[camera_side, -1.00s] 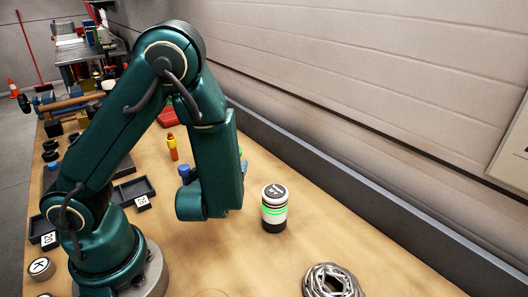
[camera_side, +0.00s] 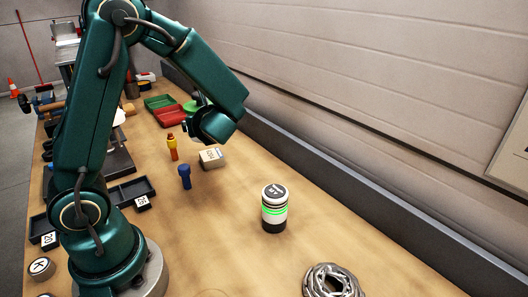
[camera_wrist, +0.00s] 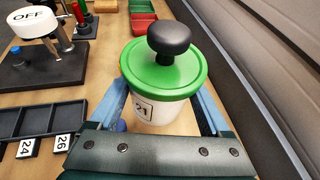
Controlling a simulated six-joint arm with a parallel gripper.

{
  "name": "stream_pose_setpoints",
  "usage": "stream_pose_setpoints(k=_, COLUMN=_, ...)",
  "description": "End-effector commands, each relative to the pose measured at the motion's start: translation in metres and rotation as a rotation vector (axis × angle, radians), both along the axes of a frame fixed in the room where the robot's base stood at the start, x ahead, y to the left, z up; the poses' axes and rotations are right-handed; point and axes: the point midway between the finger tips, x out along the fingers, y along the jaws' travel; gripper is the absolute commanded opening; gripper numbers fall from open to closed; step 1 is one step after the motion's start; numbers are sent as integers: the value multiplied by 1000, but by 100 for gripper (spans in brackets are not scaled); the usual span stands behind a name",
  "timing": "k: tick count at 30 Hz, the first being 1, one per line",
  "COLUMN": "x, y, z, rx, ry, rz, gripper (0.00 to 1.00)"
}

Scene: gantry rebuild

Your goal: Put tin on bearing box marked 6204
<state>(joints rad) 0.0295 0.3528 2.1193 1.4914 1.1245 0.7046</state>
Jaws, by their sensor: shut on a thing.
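The tin is a white pot marked 21 (camera_wrist: 158,108) with a green lid and a black knob, seen close up in the wrist view. My gripper (camera_wrist: 163,100) is shut on it, with a blue finger on each side. In the side view a bit of green (camera_side: 192,105) shows beside my wrist; the rest of the tin is hidden there. A small pale cardboard box (camera_side: 211,158) lies on the bench just below and in front of my wrist. Its label is too small to read, so I cannot tell whether it says 6204.
A blue peg (camera_side: 185,176) and a yellow-and-orange one (camera_side: 172,147) stand left of the box. Red (camera_side: 169,115) and green (camera_side: 158,101) trays lie farther back. A black-and-white canister with green bands (camera_side: 274,209) stands right of the middle. A grey wall runs along the right.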

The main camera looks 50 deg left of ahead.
Motion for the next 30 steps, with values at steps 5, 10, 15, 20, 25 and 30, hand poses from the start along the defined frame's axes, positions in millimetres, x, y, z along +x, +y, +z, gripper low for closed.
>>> stream_pose_setpoints(k=5, x=-28, y=56, z=11, rx=1, ry=-3, rz=233, gripper=17)
stream_pose_setpoints(k=10, x=-55, y=87, z=16, rx=1, ry=0, rz=379, gripper=17)
stream_pose_setpoints(k=15, x=-70, y=99, z=15, rx=1, ry=2, rz=439, gripper=17)
stream_pose_setpoints(k=20, x=-56, y=95, z=5, rx=0, ry=5, rz=444, gripper=17)
stream_pose_setpoints(k=25, x=-26, y=83, z=-15, rx=0, ry=5, rz=442, gripper=17)
stream_pose_setpoints(k=30, x=4, y=73, z=-34, rx=2, ry=3, rz=443, gripper=17)
